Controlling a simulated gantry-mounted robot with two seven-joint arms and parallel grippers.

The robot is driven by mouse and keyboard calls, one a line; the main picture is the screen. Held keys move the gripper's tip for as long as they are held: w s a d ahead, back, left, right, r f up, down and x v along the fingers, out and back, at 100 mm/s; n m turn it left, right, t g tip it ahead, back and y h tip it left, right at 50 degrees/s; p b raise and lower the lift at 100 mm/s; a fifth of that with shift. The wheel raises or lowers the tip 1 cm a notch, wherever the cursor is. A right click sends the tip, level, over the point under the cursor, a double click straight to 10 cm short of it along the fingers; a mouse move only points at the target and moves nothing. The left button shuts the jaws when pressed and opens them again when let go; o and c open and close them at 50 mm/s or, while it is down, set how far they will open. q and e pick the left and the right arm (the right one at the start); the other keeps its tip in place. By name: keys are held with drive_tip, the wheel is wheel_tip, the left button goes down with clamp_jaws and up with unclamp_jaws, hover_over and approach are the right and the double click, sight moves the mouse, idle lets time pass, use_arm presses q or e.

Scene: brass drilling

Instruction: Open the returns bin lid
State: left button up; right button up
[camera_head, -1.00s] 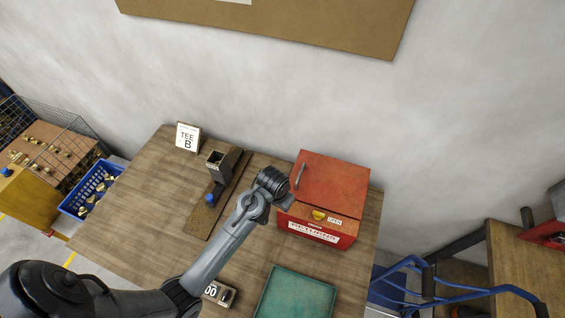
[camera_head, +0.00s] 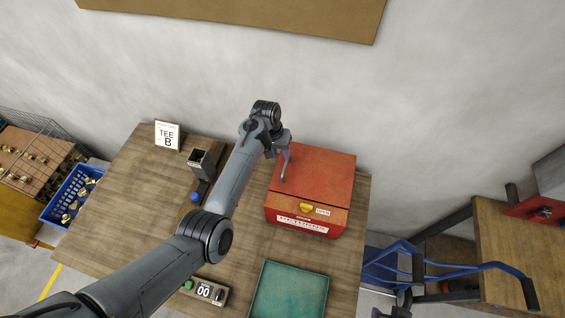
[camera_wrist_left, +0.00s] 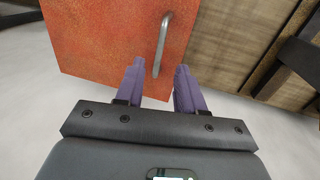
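The returns bin (camera_head: 300,226) is a red box at the table's back right. Its red lid (camera_head: 325,175) lies down over the box, with a yellow latch (camera_head: 306,208) and an "OPEN" label at the front. A metal bar handle (camera_head: 285,167) stands near the lid's left edge; it also shows in the left wrist view (camera_wrist_left: 162,45). My left gripper (camera_head: 279,146) is over the lid's back left. In the left wrist view, its two purple fingers (camera_wrist_left: 158,82) are apart, and the handle's near end shows between them. Contact cannot be told.
A green tray (camera_head: 290,288) lies in front of the bin. A counter (camera_head: 205,291) reading "00", a drilling fixture (camera_head: 203,160) and a "TEE B" card (camera_head: 167,134) are to the left. A blue trolley (camera_head: 400,262) stands right of the table. The wall is close behind.

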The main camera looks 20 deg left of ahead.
sight(285, 166)
use_arm(q)
drive_tip(key=f+b, duration=0.2)
drive_tip(key=f, duration=0.1)
drive_tip(key=d+f+b, duration=0.1)
drive_tip(key=f+b, duration=0.1)
drive_tip(key=shift+w+d+f+b, duration=0.1)
drive_tip(key=shift+d+f+b, duration=0.05)
drive_tip(key=shift+f+b, duration=0.8)
drive_tip(key=shift+r, duration=0.15)
clamp_jaws()
